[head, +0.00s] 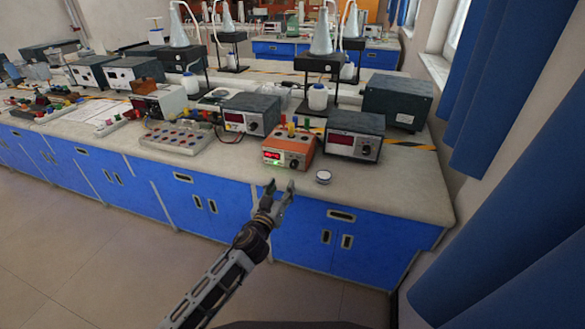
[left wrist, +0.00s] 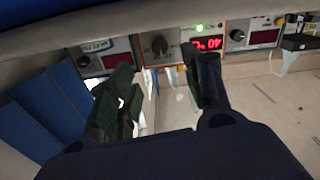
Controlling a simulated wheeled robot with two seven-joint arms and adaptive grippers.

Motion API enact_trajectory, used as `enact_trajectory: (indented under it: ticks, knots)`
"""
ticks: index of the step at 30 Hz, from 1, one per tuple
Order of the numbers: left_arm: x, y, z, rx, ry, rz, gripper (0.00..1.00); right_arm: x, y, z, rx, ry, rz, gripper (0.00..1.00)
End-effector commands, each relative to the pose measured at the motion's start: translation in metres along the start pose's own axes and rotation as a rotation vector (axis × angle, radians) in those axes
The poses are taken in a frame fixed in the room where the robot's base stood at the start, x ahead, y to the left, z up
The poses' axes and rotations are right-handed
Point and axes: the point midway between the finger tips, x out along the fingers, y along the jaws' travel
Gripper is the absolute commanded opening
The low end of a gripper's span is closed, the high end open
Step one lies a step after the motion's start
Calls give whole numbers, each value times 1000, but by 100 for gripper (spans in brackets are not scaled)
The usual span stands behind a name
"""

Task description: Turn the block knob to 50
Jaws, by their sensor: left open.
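An orange instrument box (head: 288,148) stands near the front edge of the bench, with a lit red display (head: 271,156) and a dark round knob (head: 294,164) on its face. In the left wrist view, which is upside down, the dark knob (left wrist: 160,45) sits beside the red display (left wrist: 208,43), which seems to show 40. A green light shows there too. My left gripper (head: 279,190) is open and empty in front of the box, below it in the head view. In the left wrist view the fingers (left wrist: 163,68) stand apart on either side of the knob, not touching it. My right gripper is out of view.
A dark meter (head: 354,136) stands right of the box and another (head: 250,115) to its left. A small round white-topped item (head: 323,177) lies near the bench (head: 400,190) edge. A grey socket board (head: 177,138) lies left. Blue curtains hang at right.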

Motion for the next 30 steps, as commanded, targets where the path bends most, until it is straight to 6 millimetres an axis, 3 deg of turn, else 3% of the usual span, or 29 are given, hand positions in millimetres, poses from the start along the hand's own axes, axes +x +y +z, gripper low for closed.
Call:
enact_trajectory:
  ticks: [30]
  knots:
    - [81,0,0,1,1,0,49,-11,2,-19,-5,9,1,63]
